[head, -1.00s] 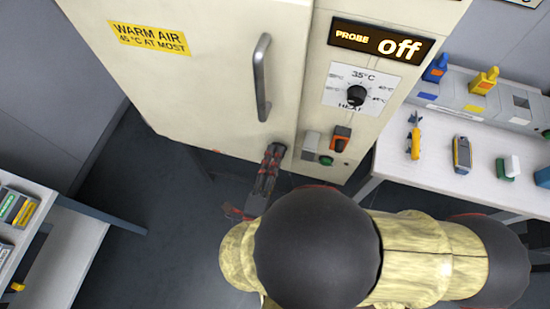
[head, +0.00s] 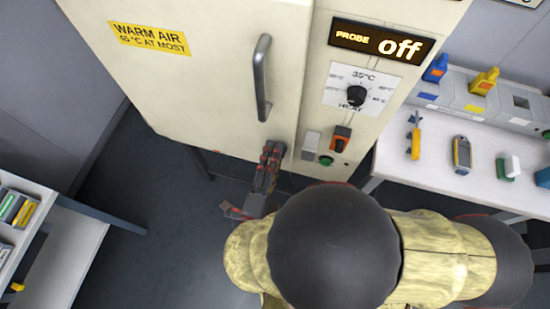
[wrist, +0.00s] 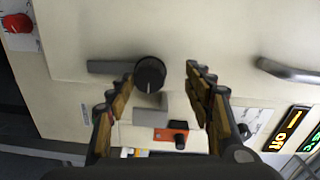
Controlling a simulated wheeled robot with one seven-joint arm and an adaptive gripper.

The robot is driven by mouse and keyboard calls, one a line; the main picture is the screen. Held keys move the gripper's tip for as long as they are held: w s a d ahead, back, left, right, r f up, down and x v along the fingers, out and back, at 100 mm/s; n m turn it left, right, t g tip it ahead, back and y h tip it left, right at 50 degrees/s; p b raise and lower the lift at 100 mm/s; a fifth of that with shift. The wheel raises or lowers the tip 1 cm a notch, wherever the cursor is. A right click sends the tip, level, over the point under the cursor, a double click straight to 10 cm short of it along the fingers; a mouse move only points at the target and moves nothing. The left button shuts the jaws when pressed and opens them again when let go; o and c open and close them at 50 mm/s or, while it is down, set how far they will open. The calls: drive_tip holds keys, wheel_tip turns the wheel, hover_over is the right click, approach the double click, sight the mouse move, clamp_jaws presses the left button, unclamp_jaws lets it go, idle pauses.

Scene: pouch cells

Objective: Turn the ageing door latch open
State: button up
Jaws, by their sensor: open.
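The latch shows in the wrist view as a black round hub (wrist: 150,74) with a flat grey lever (wrist: 108,67) pointing left, on the cream cabinet front. A grey block (wrist: 151,106) sits just below the hub. My gripper (wrist: 160,74) is open and empty, with the hub between its fingertips, nearer the left finger. I cannot tell whether a finger touches the lever. In the head view my gripper (head: 272,150) is at the lower right of the cabinet door (head: 200,85) and hides the latch. The door looks closed.
A metal bar handle (head: 261,78) stands out from the door above the gripper. An orange switch (head: 341,138), a green button (head: 326,160) and a heat dial (head: 356,95) are on the panel to the right. A white bench (head: 435,170) with tools stands further right.

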drive_tip(key=o, duration=0.8)
wheel_tip(320, 180, up, 8)
drive_tip(key=shift+s+d+r, duration=0.1)
drive_tip(key=shift+r, duration=0.25)
drive_tip(key=c, duration=0.3)
drive_tip(key=shift+a, duration=0.3)
drive_tip(key=c, duration=0.5)
drive_tip(key=shift+d, duration=0.15)
drive_tip(key=shift+f, duration=0.1)
